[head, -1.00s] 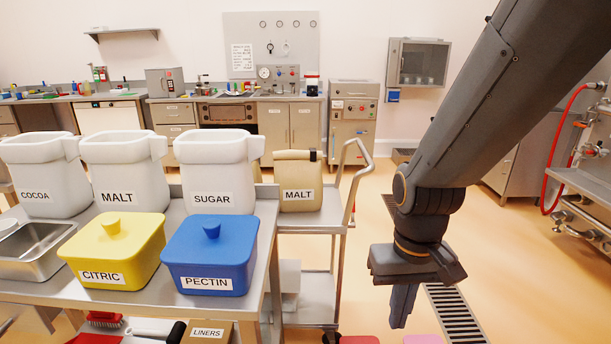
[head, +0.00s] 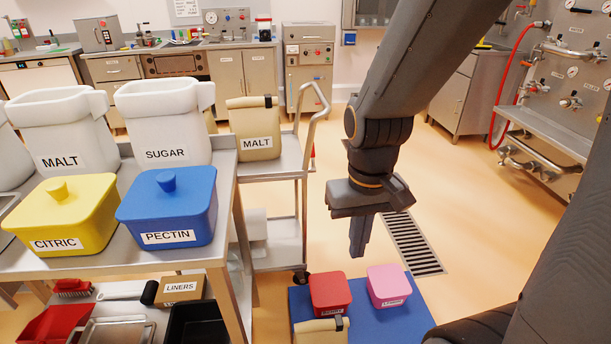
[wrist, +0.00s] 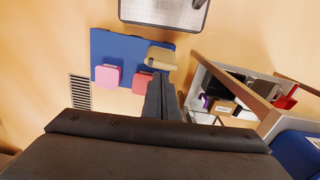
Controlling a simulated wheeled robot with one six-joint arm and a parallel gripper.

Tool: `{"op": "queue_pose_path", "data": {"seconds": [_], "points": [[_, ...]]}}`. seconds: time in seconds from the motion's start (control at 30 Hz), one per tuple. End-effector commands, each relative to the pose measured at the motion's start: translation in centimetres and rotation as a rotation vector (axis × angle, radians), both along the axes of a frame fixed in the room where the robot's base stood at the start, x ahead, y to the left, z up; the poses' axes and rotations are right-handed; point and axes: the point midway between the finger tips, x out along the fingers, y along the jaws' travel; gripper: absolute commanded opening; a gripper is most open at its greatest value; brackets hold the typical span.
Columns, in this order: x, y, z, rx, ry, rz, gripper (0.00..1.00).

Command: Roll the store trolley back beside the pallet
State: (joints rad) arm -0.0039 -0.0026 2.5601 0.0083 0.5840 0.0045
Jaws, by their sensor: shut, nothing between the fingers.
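The store trolley (head: 275,165) is a grey metal two-deck cart with a looped push handle (head: 312,98) at its right. It stands behind the right end of the steel table, which hides part of it. A tan MALT bag (head: 257,146) sits on its top deck. The blue pallet (head: 390,318) lies on the floor in front of the trolley. It carries a red tub (head: 330,293), a pink tub (head: 388,286) and a tan bag (head: 320,333). The pallet also shows in the wrist view (wrist: 103,42). My gripper (head: 358,250) points down, shut and empty, right of the trolley.
The steel table (head: 222,225) at left holds white bins, a yellow CITRIC tub (head: 68,215) and a blue PECTIN tub (head: 168,207). A floor drain (head: 412,245) lies right of my gripper. A grey platform (wrist: 165,10) borders the pallet in the wrist view. Open floor extends right.

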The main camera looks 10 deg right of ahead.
Motion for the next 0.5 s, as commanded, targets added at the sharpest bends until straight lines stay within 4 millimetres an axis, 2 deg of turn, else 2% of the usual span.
{"op": "queue_pose_path", "data": {"seconds": [0.4,0.5], "points": [[0.01,0.00,0.00,0.000,0.000,0.000,0.00],[0.64,-0.14,-0.13,-0.003,-0.012,0.004,0.17]]}}
